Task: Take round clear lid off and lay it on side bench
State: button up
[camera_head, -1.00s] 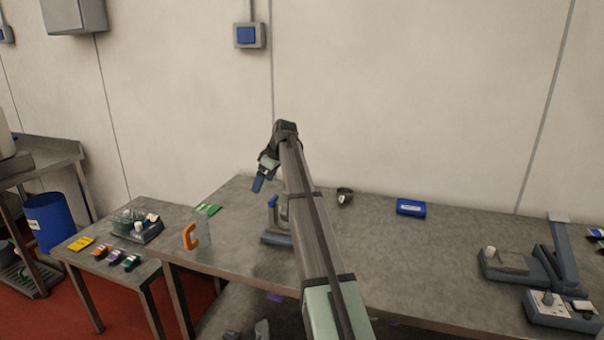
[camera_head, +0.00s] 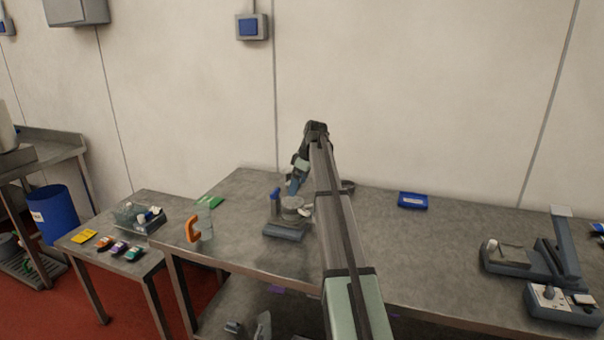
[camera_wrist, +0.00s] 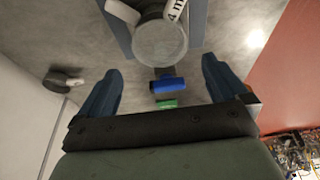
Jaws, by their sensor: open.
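A round clear lid (camera_wrist: 160,44) sits on a small grey device on the main table, ahead of my fingers in the wrist view. In the head view the device's round top (camera_head: 292,203) is just below my gripper (camera_head: 293,188). My gripper (camera_wrist: 161,68) is open, with its two blue fingers spread wide and nothing between them. The lid appears apart from the fingers. A white printed strip (camera_wrist: 176,12) shows beside the lid. The side bench (camera_head: 105,222) is the lower table at the left. My arm hides part of the main table.
A clear container with an orange handle (camera_head: 192,230) stands near the main table's left edge. The side bench holds a yellow card (camera_head: 84,236), several small coloured items and a tray (camera_head: 140,219) at the back.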

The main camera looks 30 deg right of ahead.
jog(key=shift+x, duration=3.25)
jog(key=c, duration=0.8)
jog(key=shift+o, duration=0.2)
jog(key=shift+r, duration=1.15)
jog(key=shift+r, duration=1.25)
